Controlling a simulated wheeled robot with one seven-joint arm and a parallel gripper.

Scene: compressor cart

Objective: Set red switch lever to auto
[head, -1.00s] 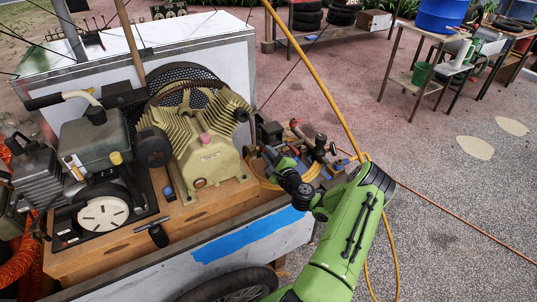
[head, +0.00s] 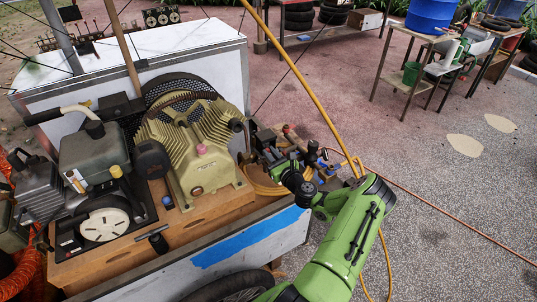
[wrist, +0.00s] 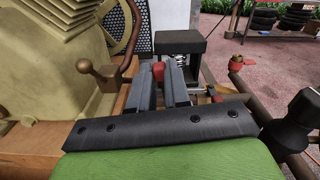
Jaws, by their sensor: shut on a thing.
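The red switch lever (wrist: 158,72) shows as a small red knob between my fingertips in the wrist view, just left of a dark switch box (wrist: 180,43) with a coil spring under it. My gripper (wrist: 160,82) is shut on the lever; its two grey fingers lie on either side of the red part. In the head view my gripper (head: 272,158) reaches in right of the tan compressor (head: 203,165), among the fittings at the cart's right end. The lever is hidden there, and I cannot read its position.
A brass ball-ended handle (wrist: 98,72) stands left of the fingers in the wrist view. Dark pipes and a black knob (wrist: 303,107) are close on the right. A yellow hose (head: 300,75) crosses behind my arm. Paved ground to the right is open.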

